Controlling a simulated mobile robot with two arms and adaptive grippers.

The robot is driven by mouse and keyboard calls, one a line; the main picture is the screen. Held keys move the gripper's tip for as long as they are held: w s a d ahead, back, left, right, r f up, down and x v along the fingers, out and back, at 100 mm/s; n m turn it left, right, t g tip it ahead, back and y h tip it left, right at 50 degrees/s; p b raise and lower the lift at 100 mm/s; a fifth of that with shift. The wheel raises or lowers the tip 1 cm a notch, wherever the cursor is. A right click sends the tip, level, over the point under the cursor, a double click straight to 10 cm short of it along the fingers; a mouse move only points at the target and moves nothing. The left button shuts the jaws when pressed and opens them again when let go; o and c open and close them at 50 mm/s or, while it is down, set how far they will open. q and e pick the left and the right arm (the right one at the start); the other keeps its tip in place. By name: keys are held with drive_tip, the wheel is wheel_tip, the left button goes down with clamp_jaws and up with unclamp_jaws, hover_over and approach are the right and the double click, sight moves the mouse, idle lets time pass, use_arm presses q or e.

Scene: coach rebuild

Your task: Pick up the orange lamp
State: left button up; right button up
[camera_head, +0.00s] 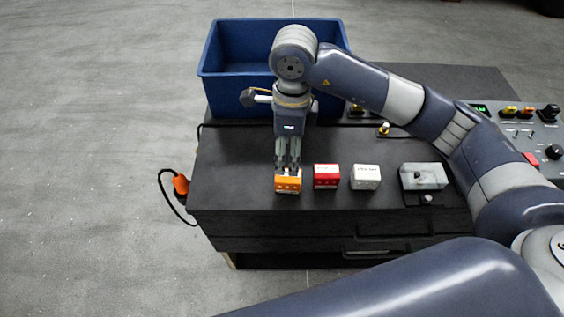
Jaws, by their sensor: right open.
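The orange lamp (288,186) is a small boxy block standing on the dark cabinet top near its front edge, leftmost in a row of small blocks. My right gripper (288,169) points down at the lamp from above and behind, with its fingertips at the lamp's top back edge. It is open. The fingers cover part of the lamp's back, and I cannot tell whether they touch it. My left gripper is not in view.
A red block (326,176) stands close to the right of the lamp, then a white block (366,177) and a grey switch box (424,176). A blue crate (226,88) stands behind. A control panel (508,118) is at the right. The cabinet top left of the lamp is clear.

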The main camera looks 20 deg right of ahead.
sight(288, 176)
drive_tip(key=shift+d+f, duration=0.25)
drive_tip(key=shift+f, duration=0.1)
drive_tip(key=f, duration=0.2)
drive_tip(key=s+f+p, duration=0.1)
drive_tip(key=f, duration=0.1)
drive_tip(key=shift+a, duration=0.1)
drive_tip(key=shift+f, duration=0.3)
drive_tip(key=f, duration=0.1)
drive_tip(key=f+p, duration=0.2)
drive_tip(key=f, duration=0.1)
drive_tip(key=shift+a+f, duration=0.1)
drive_tip(key=shift+a, duration=0.15)
drive_tip(key=shift+w+f+p, duration=0.1)
drive_tip(key=shift+f+p, duration=0.15)
drive_tip(key=shift+p, duration=0.05)
drive_tip(key=shift+f, duration=0.15)
drive_tip(key=shift+c, duration=0.6)
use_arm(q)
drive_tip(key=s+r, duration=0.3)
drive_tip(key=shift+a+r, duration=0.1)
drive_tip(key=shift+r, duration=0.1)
use_arm(e)
drive_tip(key=c, duration=1.1)
